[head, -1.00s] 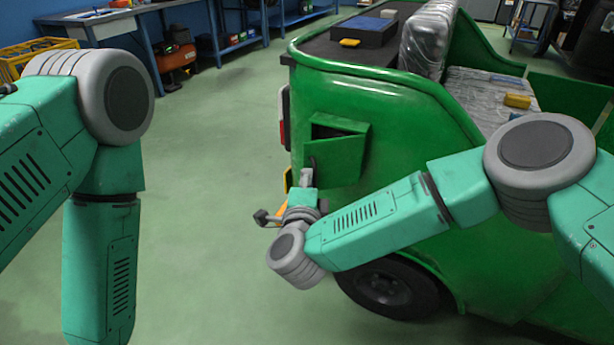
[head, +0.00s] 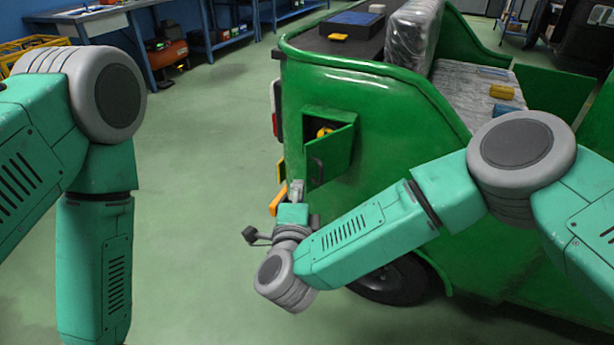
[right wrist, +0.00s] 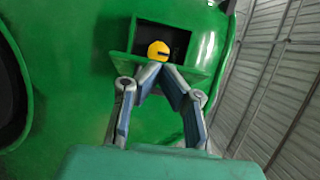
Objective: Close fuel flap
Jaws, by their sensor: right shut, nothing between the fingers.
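The green fuel flap (head: 332,157) stands open on the rear side of the green rickshaw (head: 400,118). A yellow fuel cap (head: 323,132) shows in the dark recess behind it. My right gripper (head: 297,187) is shut and empty, just below and left of the flap in the head view. In the right wrist view, the closed fingertips (right wrist: 158,70) lie in front of the flap (right wrist: 202,76), just below the yellow cap (right wrist: 158,50) in the picture. I cannot tell whether they touch the flap. My left gripper is out of view.
The rickshaw's wheel (head: 395,282) is below my right forearm. A yellow block (head: 502,92) lies on the wrapped seat. A blue workbench (head: 92,24) stands at the back left. The green floor (head: 205,220) left of the rickshaw is clear.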

